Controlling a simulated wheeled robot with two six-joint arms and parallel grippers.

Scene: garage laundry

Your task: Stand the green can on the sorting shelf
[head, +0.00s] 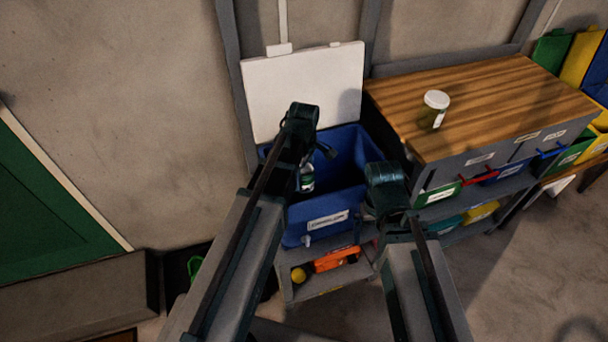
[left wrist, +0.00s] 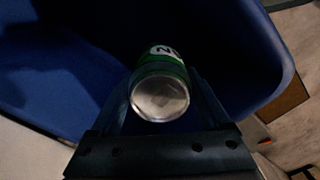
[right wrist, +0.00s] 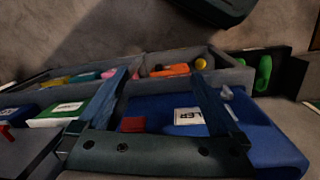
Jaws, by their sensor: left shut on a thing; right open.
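The green can (head: 307,178), with a white band and silver end, is inside the blue cooler (head: 314,228), near its left side. In the left wrist view the can (left wrist: 162,88) sits between the two fingers of my left gripper (left wrist: 165,85), silver end toward the camera. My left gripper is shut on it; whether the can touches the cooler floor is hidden. My right gripper (right wrist: 165,90) is open and empty, above the cooler's right front side. The wood-topped unit (head: 480,95) on the right looks like the sorting shelf, though I cannot be certain.
Coloured, labelled bins (head: 505,172) hang below. The cooler's white lid (head: 303,88) stands open behind. A low shelf holds a yellow ball (head: 299,275) and an orange item (head: 337,259).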

